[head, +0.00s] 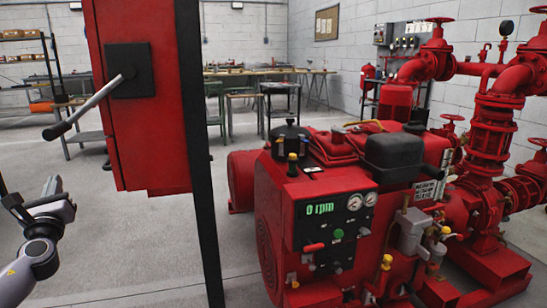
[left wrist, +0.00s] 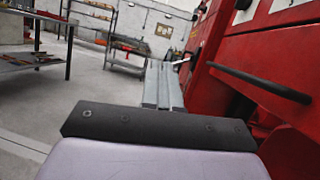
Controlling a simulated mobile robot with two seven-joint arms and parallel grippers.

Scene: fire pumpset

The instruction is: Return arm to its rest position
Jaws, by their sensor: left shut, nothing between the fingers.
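My left gripper (head: 53,186) is at the lower left of the head view, apart from the red cabinet and below its lever. It is shut and empty, with the fingers pointing up. In the left wrist view the closed fingers (left wrist: 163,84) point away into the room, with nothing between them. The red cabinet (head: 150,130) hangs on a black post and has a grey lever (head: 95,105) with a dark grip, slanting down to the left. In the left wrist view, red panels (left wrist: 260,50) and a dark bar (left wrist: 260,83) lie right of the fingers. My right gripper is out of view.
The red pumpset (head: 330,200) stands right of the black post (head: 200,160), its display reading 0 rpm. Red pipes and valves (head: 490,130) rise at the right. Workbenches (head: 265,72) and shelves (head: 22,38) are at the back. Open floor (head: 130,240) lies around my left gripper.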

